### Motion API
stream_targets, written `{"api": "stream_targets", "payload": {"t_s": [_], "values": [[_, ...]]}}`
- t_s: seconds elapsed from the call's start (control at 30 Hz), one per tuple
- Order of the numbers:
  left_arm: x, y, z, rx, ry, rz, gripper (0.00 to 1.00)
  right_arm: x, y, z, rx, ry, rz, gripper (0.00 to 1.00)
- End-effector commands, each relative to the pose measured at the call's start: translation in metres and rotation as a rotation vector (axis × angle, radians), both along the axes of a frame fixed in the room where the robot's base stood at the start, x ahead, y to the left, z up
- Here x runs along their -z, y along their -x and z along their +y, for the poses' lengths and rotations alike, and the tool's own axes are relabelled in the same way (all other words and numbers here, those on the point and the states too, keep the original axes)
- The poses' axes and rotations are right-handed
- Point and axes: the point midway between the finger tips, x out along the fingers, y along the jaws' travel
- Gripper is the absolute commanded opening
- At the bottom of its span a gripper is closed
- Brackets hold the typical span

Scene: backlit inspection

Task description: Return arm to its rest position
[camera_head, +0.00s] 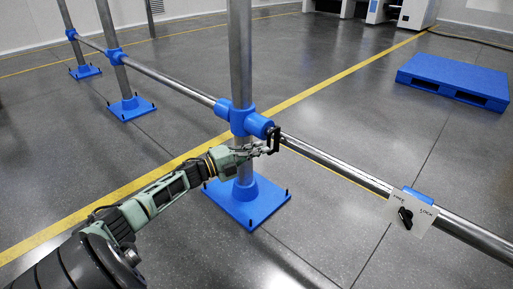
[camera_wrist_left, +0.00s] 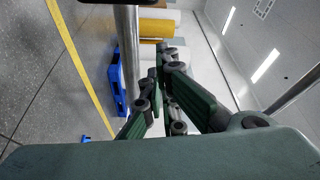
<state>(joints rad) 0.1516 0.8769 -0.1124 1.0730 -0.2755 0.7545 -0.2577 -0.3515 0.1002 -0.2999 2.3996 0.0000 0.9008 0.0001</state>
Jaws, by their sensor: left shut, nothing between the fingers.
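My left arm (camera_head: 150,199) is green and black and reaches in from the lower left in the head view. Its gripper (camera_head: 264,149) is shut and empty, in front of the blue pipe joint (camera_head: 237,118) on the upright post. The fingertips appear right beside a black handle (camera_head: 274,137) on that joint; I cannot tell whether they touch it. In the left wrist view the green fingers (camera_wrist_left: 164,62) are close together, with a metal pipe (camera_wrist_left: 130,60) beside them. My right gripper is in neither view.
A horizontal metal rail (camera_head: 340,167) runs from the joint to the right. Blue base plates (camera_head: 262,207) stand under the posts. A blue pallet (camera_head: 450,75) lies at the back right. Open floor lies left of the arm.

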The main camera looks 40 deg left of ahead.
Motion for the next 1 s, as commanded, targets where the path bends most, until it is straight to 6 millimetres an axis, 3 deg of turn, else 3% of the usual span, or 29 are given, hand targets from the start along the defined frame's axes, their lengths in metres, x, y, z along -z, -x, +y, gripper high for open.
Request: {"api": "stream_targets", "payload": {"t_s": [0.33, 0.47, 0.57, 0.67, 0.77, 0.9, 1.0], "values": [[0.0, 0.009, 0.003, 0.003, 0.002, -0.002, 0.0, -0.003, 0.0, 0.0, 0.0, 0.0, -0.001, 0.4], [0.003, 0.01, -0.019, 0.035, 0.034, -0.007, 0.0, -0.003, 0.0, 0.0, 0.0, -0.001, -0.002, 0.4], [0.006, 0.016, -0.068, 0.108, 0.107, -0.021, 0.0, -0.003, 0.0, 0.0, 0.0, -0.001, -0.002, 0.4], [0.0, 0.03, -0.137, 0.215, 0.229, -0.048, 0.0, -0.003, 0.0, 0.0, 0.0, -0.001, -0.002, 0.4], [-0.018, 0.054, -0.209, 0.332, 0.376, -0.085, 0.0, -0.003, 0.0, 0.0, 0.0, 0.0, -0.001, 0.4], [-0.063, 0.1, -0.295, 0.486, 0.601, -0.152, 0.0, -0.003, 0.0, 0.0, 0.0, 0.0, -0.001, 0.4], [-0.109, 0.141, -0.341, 0.593, 0.775, -0.218, 0.0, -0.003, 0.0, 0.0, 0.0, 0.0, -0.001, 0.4]]}}
